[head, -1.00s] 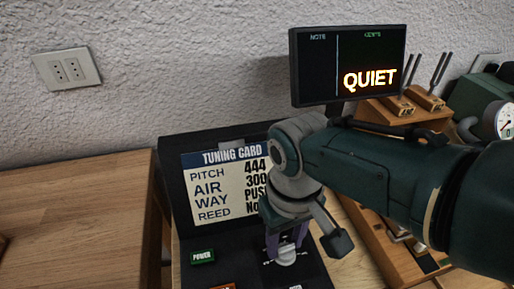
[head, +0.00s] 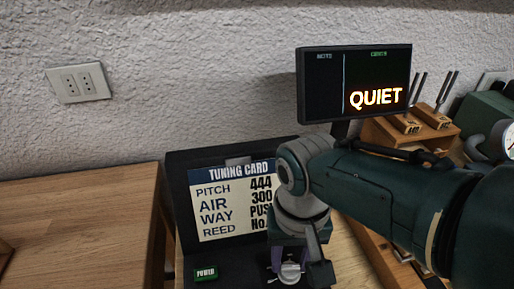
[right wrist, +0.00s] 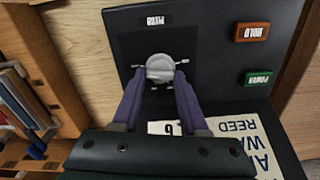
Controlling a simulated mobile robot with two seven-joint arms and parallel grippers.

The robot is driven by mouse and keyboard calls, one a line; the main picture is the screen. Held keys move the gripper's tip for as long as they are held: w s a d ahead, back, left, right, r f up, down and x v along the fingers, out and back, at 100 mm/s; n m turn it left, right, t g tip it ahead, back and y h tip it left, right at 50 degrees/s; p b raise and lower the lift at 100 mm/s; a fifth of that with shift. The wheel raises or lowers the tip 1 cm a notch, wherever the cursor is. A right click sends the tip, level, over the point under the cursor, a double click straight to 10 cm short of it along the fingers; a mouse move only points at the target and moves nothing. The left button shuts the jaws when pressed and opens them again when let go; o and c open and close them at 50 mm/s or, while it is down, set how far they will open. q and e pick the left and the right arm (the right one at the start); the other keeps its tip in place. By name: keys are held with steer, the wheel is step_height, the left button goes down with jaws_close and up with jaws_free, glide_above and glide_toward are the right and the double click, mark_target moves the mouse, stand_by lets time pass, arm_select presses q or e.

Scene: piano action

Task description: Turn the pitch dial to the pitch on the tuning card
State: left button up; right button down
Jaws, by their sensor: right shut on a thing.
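The pitch dial (right wrist: 160,68) is a round pale grey knob on the black panel, seen from above in the right wrist view. My right gripper (right wrist: 160,82) is shut on it, one purple finger on either side. In the head view the dial (head: 290,272) shows low in the picture, under my right gripper (head: 289,260). The tuning card (head: 232,205) stands on the upright back of the panel. It reads pitch 444 and air 300; the way and reed entries are partly hidden by my right arm. My left gripper is out of view.
A black display (head: 354,84) behind the panel reads QUIET. A green POWER button (right wrist: 258,78) and an orange HOLD button (right wrist: 252,32) sit on the panel near the dial. Tuning forks stand in a wooden block (head: 405,125) at right. The wooden top (head: 75,220) at left is mostly clear.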

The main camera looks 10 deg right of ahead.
mark_target(291, 264)
steer(key=shift+c, duration=2.2)
jaws_free()
step_height(291, 264, up, 10)
steer(key=p, duration=0.7)
